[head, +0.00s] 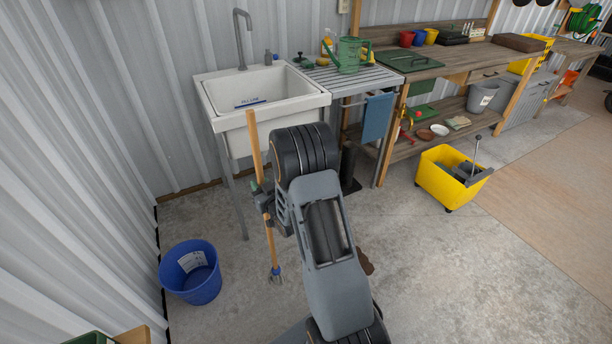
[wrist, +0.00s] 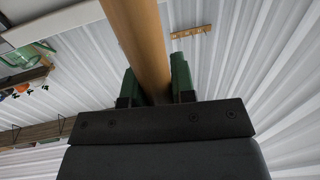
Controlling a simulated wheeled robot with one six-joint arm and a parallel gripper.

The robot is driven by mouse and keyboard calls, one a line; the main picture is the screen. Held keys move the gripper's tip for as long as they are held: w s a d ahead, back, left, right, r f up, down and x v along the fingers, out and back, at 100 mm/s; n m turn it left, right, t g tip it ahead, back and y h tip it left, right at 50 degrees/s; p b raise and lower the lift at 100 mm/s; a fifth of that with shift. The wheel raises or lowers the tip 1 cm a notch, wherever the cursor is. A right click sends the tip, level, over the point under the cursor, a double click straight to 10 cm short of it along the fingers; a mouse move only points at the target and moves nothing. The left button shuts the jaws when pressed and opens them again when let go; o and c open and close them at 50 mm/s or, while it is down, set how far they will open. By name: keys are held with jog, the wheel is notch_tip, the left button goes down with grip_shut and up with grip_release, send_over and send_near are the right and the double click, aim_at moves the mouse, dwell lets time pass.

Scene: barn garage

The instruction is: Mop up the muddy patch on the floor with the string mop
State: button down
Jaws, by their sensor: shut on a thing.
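My gripper (head: 265,203) is shut on the wooden handle of the string mop (head: 270,245), left of my arm in the head view. The mop is close to upright, slightly tilted. In the wrist view, the green fingers of my gripper (wrist: 156,88) lie on either side of the handle (wrist: 138,35). A dark brown patch, likely the mud (head: 365,263), shows on the floor just right of my arm, which hides part of it.
A blue bucket (head: 191,272) stands by the left wall. A white sink (head: 262,95) stands behind the mop, its legs close to the handle. A yellow mop bucket (head: 448,180) stands at right near the workbench (head: 440,68). The concrete floor at lower right is clear.

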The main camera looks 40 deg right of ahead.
jog(key=d+r+m+h+b, duration=0.2)
jog(key=d+h+b, duration=0.1)
jog(key=d+b, duration=1.25)
notch_tip(320, 180, down, 13)
jog(key=d+b, duration=0.2)
jog(key=b, duration=0.4)
jog(key=shift+s+d, duration=0.15)
jog(key=shift+s, duration=0.1)
